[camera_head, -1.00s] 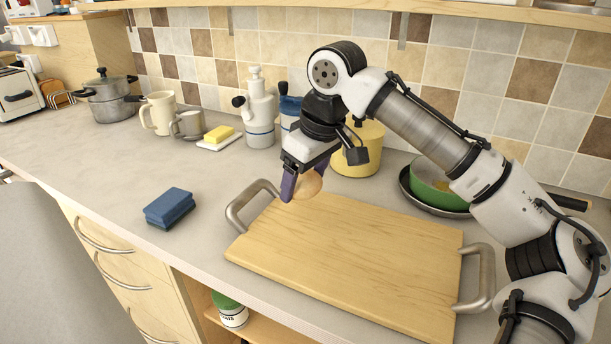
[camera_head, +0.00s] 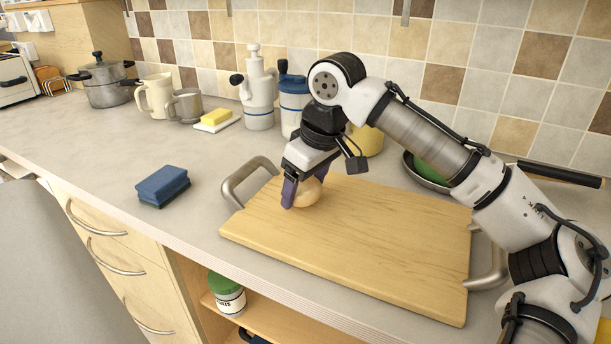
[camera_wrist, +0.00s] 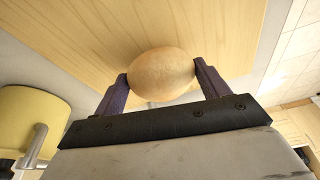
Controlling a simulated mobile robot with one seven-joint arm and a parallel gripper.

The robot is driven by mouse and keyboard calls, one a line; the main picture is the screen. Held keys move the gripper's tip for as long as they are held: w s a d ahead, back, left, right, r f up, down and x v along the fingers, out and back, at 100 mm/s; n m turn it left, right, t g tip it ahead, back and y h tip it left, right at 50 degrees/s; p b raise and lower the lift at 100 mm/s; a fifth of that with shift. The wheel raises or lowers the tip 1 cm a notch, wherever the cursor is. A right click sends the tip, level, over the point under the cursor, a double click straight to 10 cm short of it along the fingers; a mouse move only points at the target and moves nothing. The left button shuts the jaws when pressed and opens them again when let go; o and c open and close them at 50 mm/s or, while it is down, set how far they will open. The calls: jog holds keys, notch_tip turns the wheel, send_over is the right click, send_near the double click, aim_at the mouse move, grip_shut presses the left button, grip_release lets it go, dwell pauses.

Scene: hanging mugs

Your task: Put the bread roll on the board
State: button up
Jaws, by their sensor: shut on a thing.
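The bread roll (camera_head: 306,192) is a small tan oval. It is held between the purple fingers of my gripper (camera_head: 299,190), over the back left part of the wooden board (camera_head: 370,240). The board has a metal handle at each end. In the wrist view the roll (camera_wrist: 162,74) sits between both fingers of my gripper (camera_wrist: 160,85), with the board (camera_wrist: 150,25) behind it. The roll is at or very near the board's surface; I cannot tell whether it touches. Part of the roll is hidden by a finger in the head view.
A blue sponge (camera_head: 162,186) lies left of the board. A white bottle (camera_head: 258,92), a blue-topped jar (camera_head: 292,100) and a yellow pot (camera_head: 368,138) stand behind. A pan (camera_head: 428,172) is at the back right. The board's front and middle are clear.

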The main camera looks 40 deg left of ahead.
jog(key=shift+f, duration=0.3)
jog(key=shift+f, duration=0.3)
jog(key=o, duration=1)
jog(key=shift+o, duration=0.2)
jog(key=v, duration=1.4)
jog(key=shift+a+f, duration=0.1)
jog(key=shift+f, duration=0.05)
